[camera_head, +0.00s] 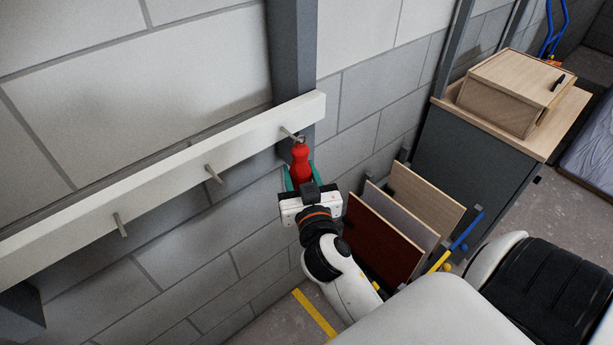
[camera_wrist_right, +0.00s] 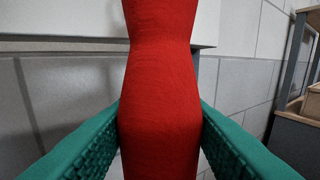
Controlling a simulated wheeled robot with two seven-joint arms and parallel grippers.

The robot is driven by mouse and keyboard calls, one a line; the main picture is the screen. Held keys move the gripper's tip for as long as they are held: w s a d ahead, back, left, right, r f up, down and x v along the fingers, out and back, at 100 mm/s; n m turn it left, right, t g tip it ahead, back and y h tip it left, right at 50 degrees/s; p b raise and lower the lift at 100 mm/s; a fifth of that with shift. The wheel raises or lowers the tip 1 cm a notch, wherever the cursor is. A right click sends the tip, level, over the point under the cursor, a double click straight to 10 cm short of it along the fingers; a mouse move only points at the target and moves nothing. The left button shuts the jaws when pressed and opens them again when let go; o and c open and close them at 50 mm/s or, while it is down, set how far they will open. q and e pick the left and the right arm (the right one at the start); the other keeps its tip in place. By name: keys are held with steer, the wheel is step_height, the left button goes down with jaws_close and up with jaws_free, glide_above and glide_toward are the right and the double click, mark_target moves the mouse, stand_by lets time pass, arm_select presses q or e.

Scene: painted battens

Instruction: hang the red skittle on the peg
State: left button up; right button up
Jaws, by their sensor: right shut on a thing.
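The red skittle (camera_head: 300,163) is upright in my right gripper (camera_head: 301,183), just below the right end of the white batten in the head view. The green fingers are shut on its wide body, one on each side; in the right wrist view the skittle (camera_wrist_right: 160,110) fills the middle, with its top out of frame. The rightmost peg (camera_head: 291,134) sticks out of the batten beside the skittle's top. I cannot tell whether the skittle touches this peg. The middle peg (camera_head: 213,173) and the left peg (camera_head: 119,225) are bare. My left gripper is not in view.
The white batten (camera_head: 160,185) runs along the block wall and meets a grey post (camera_head: 292,50). Right of my arm stands a rack of upright boards (camera_head: 420,195). Behind it is a dark cabinet (camera_head: 465,155) with a wooden box (camera_head: 510,90) on top.

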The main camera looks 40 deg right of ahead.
steer(key=shift+w+a, duration=0.1)
steer(key=shift+w, duration=0.75)
steer(key=shift+w+f+b, duration=0.35)
steer(key=shift+w+b, duration=0.05)
steer(key=shift+w, duration=0.15)
steer(key=o, duration=1.1)
